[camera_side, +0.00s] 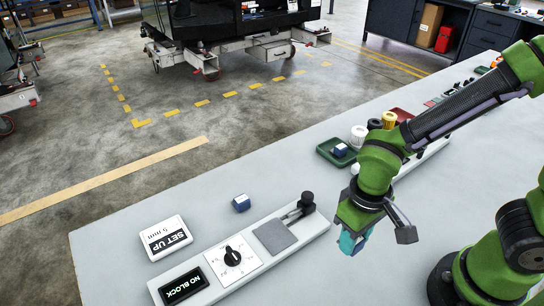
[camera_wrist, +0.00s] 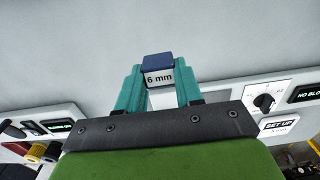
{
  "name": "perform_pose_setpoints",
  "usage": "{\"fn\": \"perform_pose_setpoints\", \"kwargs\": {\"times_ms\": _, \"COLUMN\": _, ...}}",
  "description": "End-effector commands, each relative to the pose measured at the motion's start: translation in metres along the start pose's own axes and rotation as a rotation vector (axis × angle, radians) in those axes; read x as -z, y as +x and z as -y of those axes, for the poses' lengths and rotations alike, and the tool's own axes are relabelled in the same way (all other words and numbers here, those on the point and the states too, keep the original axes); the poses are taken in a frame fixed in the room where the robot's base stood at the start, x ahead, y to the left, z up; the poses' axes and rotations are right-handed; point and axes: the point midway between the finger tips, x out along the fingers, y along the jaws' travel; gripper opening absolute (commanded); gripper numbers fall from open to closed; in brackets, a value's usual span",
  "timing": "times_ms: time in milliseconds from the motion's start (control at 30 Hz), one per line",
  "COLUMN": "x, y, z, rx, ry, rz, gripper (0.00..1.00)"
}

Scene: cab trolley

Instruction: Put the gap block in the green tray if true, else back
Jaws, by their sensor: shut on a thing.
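My gripper (camera_side: 352,243) is shut on a blue block (camera_wrist: 158,62) with a white face marked "6 mm"; the wrist view shows it between the teal fingertips (camera_wrist: 157,78). In the side view the held block cannot be made out. The gripper is above the table, right of the grey plate (camera_side: 274,236) on the white fixture. A blue block (camera_side: 241,203) sits on the table behind the fixture. The green tray (camera_side: 322,152) stands farther back and holds another blue block (camera_side: 340,149). A card (camera_side: 166,238) reads "SET UP 5 mm". A display (camera_side: 184,287) reads "NO BLOCK".
A dial (camera_side: 233,257) sits between the display and the plate. A black-knobbed lever (camera_side: 307,199) stands at the plate's far end. White (camera_side: 358,136) and yellow (camera_side: 389,119) knobs and a red tray (camera_side: 402,114) are beyond the green tray. The table's near middle is clear.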

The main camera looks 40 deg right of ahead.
Motion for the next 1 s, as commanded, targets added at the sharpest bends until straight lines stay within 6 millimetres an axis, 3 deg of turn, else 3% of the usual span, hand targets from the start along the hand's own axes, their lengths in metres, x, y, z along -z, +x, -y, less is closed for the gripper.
{"fn": "perform_pose_setpoints", "kwargs": {"times_ms": 133, "x": 0.024, "y": 0.009, "z": 0.015, "rx": 0.0, "ry": 0.032, "rz": 0.001, "gripper": 0.0}}
{"fn": "perform_pose_setpoints", "kwargs": {"times_ms": 400, "x": 0.102, "y": 0.021, "z": 0.062, "rx": 0.005, "ry": 0.24, "rz": -0.001, "gripper": 0.0}}
{"fn": "perform_pose_setpoints", "kwargs": {"times_ms": 500, "x": 0.121, "y": 0.02, "z": 0.073, "rx": 0.007, "ry": 0.306, "rz": -0.002, "gripper": 0.0}}
{"fn": "perform_pose_setpoints", "kwargs": {"times_ms": 767, "x": 0.147, "y": 0.014, "z": 0.09, "rx": 0.009, "ry": 0.395, "rz": -0.003, "gripper": 0.0}}
{"fn": "perform_pose_setpoints", "kwargs": {"times_ms": 1000, "x": 0.193, "y": 0.019, "z": 0.12, "rx": 0.01, "ry": 0.395, "rz": -0.002, "gripper": 0.0}}
